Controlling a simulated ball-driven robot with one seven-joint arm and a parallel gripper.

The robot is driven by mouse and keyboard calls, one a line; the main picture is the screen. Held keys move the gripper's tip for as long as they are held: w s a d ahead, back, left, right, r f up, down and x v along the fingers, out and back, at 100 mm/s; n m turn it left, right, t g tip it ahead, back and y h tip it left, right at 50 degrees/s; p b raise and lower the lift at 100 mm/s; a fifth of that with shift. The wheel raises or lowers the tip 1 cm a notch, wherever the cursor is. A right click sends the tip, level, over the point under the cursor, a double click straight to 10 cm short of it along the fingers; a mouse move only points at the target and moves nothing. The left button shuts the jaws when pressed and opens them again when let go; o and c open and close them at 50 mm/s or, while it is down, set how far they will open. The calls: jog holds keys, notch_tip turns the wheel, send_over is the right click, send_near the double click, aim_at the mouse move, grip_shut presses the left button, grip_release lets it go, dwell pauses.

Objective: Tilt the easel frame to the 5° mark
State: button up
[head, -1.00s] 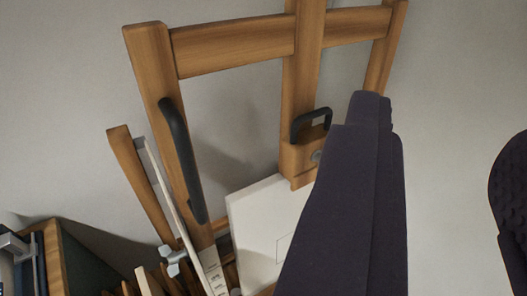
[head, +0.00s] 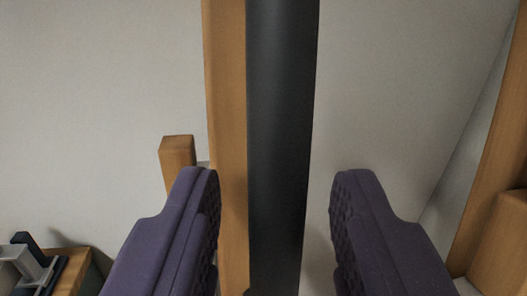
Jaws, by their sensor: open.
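The easel frame's wooden side post (head: 225,90) runs upright through the middle of the head view. A black bar handle (head: 282,110) is fixed along it and looks large and close. My gripper (head: 277,182) is open, with one dark purple finger left of the handle and the other right of it. Wall shows between the right finger and the handle; the left finger overlaps the post in the picture. I cannot tell whether it touches. More of the easel's wood (head: 495,225) shows at the right edge. No angle scale or 5° mark is in view.
A shorter wooden post end (head: 178,150) stands just left of the side post, behind the left finger. A wooden cabinet corner (head: 76,268) with a grey and black object (head: 28,266) is at the lower left. The plain wall (head: 90,90) fills the background.

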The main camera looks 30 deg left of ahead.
jog(key=shift+w+a, duration=0.25)
jog(key=shift+w, duration=0.05)
grip_shut()
jog(key=shift+d, duration=0.1)
